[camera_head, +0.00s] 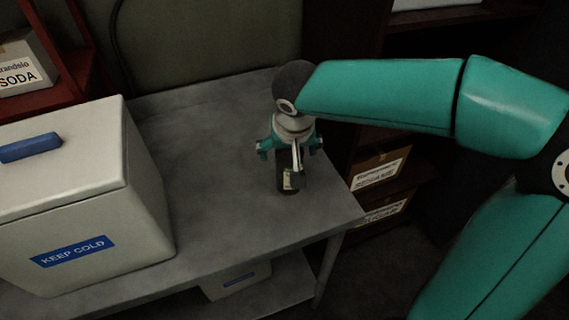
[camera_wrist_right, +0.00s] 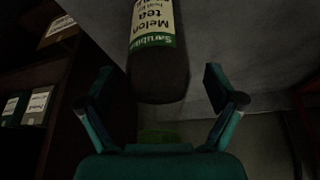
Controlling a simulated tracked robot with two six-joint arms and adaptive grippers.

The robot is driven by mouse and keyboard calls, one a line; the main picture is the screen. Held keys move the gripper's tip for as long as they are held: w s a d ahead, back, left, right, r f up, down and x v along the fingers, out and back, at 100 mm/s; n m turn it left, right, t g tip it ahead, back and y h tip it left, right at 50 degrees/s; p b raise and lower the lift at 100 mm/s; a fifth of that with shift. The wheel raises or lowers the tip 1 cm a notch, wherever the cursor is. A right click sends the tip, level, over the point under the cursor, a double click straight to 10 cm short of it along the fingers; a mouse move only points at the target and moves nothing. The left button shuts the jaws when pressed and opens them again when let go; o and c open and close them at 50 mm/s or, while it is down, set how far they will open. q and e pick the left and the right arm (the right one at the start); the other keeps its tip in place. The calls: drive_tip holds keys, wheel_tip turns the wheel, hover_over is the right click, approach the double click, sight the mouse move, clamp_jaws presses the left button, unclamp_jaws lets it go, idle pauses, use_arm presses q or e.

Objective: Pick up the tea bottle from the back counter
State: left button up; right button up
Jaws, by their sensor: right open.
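The tea bottle (camera_head: 288,181) is dark with a pale label and stands on the grey metal counter (camera_head: 220,200), near its right end. In the right wrist view the bottle (camera_wrist_right: 156,62) shows a cream and green "Melon tea" label, upside down. My right gripper (camera_head: 290,150) is over the bottle and partly hides it in the head view. In the wrist view the fingers of my right gripper (camera_wrist_right: 157,85) are spread wide, one to each side of the bottle, with visible gaps. A green patch (camera_wrist_right: 158,136) shows beyond the palm. My left gripper is out of view.
A white "KEEP COLD" box (camera_head: 75,200) with a blue handle fills the counter's left part. Shelves with labelled cartons (camera_head: 380,170) stand behind on the right. A red shelf with a soda carton (camera_head: 22,70) is at far left. The counter is clear between box and bottle.

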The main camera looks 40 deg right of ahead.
drive_tip(key=shift+f, duration=0.1)
drive_tip(key=shift+c, duration=0.2)
drive_tip(key=c, duration=1.6)
